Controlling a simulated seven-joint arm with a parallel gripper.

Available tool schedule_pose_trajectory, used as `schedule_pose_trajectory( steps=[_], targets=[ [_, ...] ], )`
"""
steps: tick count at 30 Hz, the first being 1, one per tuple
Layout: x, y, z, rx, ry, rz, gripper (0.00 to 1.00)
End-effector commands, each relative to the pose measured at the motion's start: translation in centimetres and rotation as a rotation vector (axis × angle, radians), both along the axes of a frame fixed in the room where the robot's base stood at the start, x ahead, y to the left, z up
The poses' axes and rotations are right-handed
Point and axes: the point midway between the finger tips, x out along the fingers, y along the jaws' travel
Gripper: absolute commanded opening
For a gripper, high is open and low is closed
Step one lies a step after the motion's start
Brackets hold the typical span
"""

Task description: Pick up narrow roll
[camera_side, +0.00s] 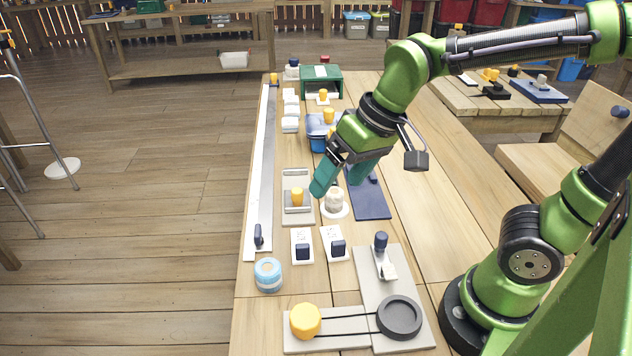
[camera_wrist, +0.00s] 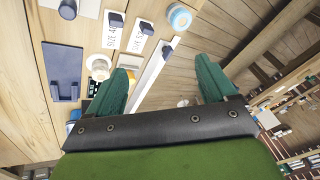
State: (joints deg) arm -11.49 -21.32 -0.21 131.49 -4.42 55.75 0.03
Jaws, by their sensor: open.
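Two roll-like things are in view, and I cannot tell for sure which one is the narrow roll. A light blue roll (camera_side: 268,275) with a pale band stands on the front left of the bench; it shows at the top of the wrist view (camera_wrist: 179,17). A cream roll (camera_side: 334,199) stands on a round white base near the bench's middle, and it also shows in the wrist view (camera_wrist: 99,64). My gripper (camera_side: 342,180) is open, with teal fingers spread and nothing between them (camera_wrist: 161,66). It is above the bench, close to the cream roll in the side picture.
A grey tray (camera_side: 287,216) with a yellow knob, switch plates (camera_side: 302,256) and a dark blue board (camera_side: 371,205) surround the cream roll. A belt device (camera_side: 340,328) with a yellow wheel lies at the front. A long metal rail (camera_side: 267,150) runs along the left edge.

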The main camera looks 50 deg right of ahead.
Motion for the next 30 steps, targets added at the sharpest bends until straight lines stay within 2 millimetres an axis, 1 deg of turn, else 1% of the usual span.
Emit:
schedule_pose_trajectory(
  steps=[1,6,9,13,16,18,20,23,30],
  targets=[
    [1.2,1.3,-0.6,-0.022,0.05,0.043,0.84],
    [4.6,5.5,-2.6,-0.111,0.191,0.156,0.84],
    [6.3,7.7,-3.8,-0.165,0.255,0.203,0.84],
    [8.0,9.7,-4.8,-0.223,0.31,0.23,0.84],
    [9.0,9.9,-4.4,-0.245,0.322,0.219,0.84],
    [9.1,9.8,-3.8,-0.249,0.323,0.209,0.84],
    [8.9,9.7,-4.4,-0.252,0.334,0.205,0.84],
    [8.7,9.7,-6.1,-0.252,0.34,0.204,0.84],
    [8.7,9.7,-11.4,-0.252,0.34,0.204,0.84]
  ],
)
